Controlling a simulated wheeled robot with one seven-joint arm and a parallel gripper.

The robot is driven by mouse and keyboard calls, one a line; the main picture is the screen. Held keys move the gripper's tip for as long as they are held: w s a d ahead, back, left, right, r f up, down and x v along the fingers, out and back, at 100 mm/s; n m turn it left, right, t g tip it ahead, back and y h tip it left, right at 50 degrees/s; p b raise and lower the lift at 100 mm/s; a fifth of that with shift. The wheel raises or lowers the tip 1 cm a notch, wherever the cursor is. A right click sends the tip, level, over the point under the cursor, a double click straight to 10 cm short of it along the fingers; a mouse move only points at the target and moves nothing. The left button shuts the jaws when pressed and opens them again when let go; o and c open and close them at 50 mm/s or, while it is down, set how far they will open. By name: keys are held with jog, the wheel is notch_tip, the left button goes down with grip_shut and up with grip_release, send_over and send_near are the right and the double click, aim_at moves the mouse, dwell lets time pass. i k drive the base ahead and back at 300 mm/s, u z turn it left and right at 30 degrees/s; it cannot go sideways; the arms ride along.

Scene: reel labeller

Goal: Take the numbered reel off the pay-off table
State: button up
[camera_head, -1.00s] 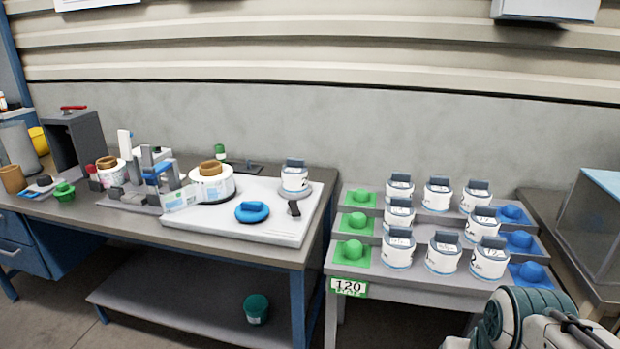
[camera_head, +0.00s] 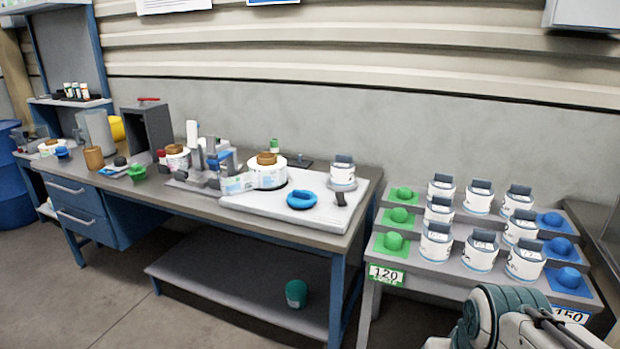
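On the white base plate (camera_head: 243,203) of the labeller stands a white reel (camera_head: 268,173) with a brown core on top. A printed label strip (camera_head: 237,184) runs from its left side toward the grey labeller head (camera_head: 212,160). A second, smaller white reel with a brown core (camera_head: 177,157) stands at the head's left. I cannot read a number on either reel. A white canister with a dark top (camera_head: 342,172) stands on a round grey disc at the plate's right end. My arm shows at the bottom right; my gripper is out of view.
A blue ring (camera_head: 301,200) and a dark handle (camera_head: 340,199) lie on the plate. A stepped rack (camera_head: 455,273) at the right holds several white canisters between green and blue knobs. A dark box (camera_head: 148,131) stands left on the bench. The floor (camera_head: 120,300) in front is clear.

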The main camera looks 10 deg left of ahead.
aim_at(343, 168)
jog(key=z, duration=0.1)
jog(key=k, duration=0.2)
jog(key=u, duration=1.55)
jog(key=i, duration=1.6)
jog(key=z, duration=0.25)
jog(key=i, duration=0.9)
jog(key=z, duration=1.45)
jog(key=i, duration=0.55)
jog(key=z, duration=0.55)
